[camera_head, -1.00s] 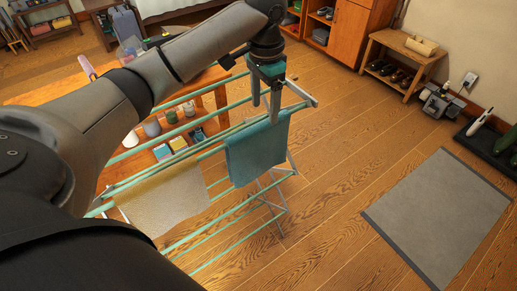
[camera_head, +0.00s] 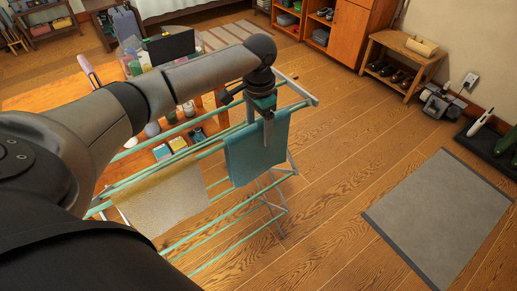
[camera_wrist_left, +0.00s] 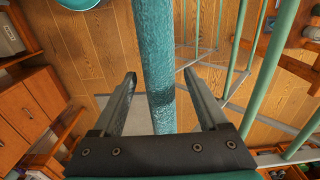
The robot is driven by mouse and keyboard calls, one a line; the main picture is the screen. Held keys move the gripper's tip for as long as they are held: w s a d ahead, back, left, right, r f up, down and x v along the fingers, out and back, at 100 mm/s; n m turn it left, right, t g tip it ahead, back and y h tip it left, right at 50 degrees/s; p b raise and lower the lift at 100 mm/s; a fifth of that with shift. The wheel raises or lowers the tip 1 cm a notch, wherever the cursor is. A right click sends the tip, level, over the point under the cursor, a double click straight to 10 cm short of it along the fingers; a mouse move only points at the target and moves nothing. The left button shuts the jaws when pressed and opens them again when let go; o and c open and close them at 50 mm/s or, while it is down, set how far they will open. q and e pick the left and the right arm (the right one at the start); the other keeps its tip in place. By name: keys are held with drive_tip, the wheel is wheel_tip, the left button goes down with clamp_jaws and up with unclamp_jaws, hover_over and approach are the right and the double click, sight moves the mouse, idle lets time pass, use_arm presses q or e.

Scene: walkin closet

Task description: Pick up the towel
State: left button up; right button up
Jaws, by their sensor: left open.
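A teal towel (camera_head: 258,153) hangs folded over a rail of the drying rack (camera_head: 228,215). My left gripper (camera_head: 262,128) is over the towel's upper edge, pointing down. In the left wrist view, the towel (camera_wrist_left: 153,50) runs as a narrow band between the two spread fingers of the left gripper (camera_wrist_left: 160,76). There is a gap on each side, so the gripper is open around the towel and not clamped on it. My right gripper is not in view.
A beige cloth (camera_head: 165,198) hangs on the rack to the left. A wooden table (camera_head: 60,93) with small items stands behind the rack. A grey mat (camera_head: 440,215) lies on the floor at right. The wooden floor between rack and mat is clear.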

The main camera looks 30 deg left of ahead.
sight(258, 150)
use_arm(q)
wheel_tip(258, 150, down, 4)
drive_tip(key=shift+s+r, duration=0.1)
drive_tip(key=shift+r, duration=0.05)
drive_tip(key=shift+a, duration=0.1)
clamp_jaws()
idle(0.5)
